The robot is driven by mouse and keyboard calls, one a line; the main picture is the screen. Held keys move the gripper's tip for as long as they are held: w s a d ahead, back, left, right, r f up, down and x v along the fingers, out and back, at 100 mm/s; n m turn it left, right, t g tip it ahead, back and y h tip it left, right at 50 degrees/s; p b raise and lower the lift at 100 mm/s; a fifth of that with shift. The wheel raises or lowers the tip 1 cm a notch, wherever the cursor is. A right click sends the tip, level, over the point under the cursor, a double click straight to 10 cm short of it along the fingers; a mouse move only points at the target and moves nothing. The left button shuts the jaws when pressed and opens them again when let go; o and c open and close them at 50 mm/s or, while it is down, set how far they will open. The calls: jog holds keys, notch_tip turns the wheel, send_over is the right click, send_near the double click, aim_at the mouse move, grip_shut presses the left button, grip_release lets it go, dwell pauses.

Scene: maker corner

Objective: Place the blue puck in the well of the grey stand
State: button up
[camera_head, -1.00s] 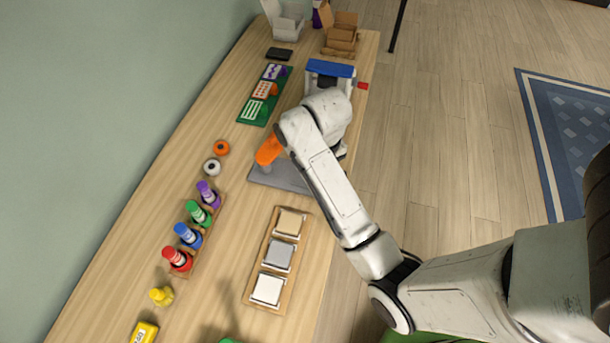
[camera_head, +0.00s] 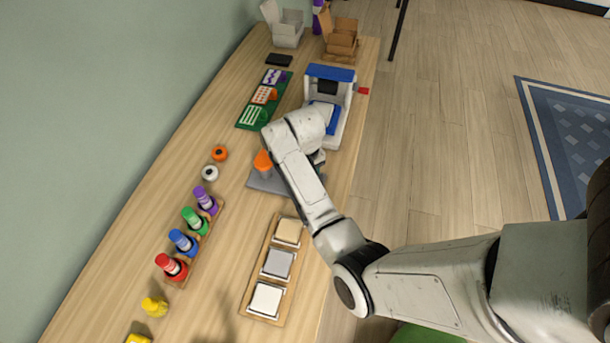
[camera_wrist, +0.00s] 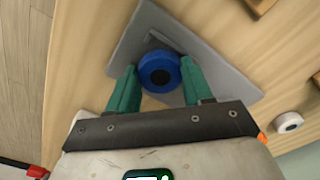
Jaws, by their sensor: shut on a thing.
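The blue puck (camera_wrist: 158,72) is round with a dark centre. In the wrist view it sits between the two green fingers of my gripper (camera_wrist: 160,80), which is shut on it. The grey stand (camera_wrist: 225,72) is a flat plate behind the puck in that view. Whether the puck touches the stand or hangs above it I cannot tell. The well is not clearly visible.
A white machine with a blue top (camera_head: 330,72) stands beyond. A wooden tray (camera_head: 261,308) of square tiles is in front. Coloured bottles (camera_head: 183,241) and two small rolls (camera_head: 220,153) are to the left.

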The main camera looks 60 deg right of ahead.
jog(key=shift+f, duration=0.1)
jog(key=o, duration=1)
notch_tip(320, 180, up, 11)
jog(key=s+a+f+n, duration=0.1)
jog(key=s+a, duration=0.3)
jog(key=s, duration=0.2)
jog(key=s+a+f+n+p, duration=0.1)
jog(key=s+a, duration=0.3)
jog(key=s, duration=0.3)
jog(key=s+a+f+n+t, duration=0.1)
jog(key=s+a+f+n, duration=0.1)
jog(key=s+a, duration=0.3)
jog(key=shift+s+a+p, duration=0.1)
jog(key=shift+s+p, duration=0.25)
jog(key=shift+s, duration=0.7)
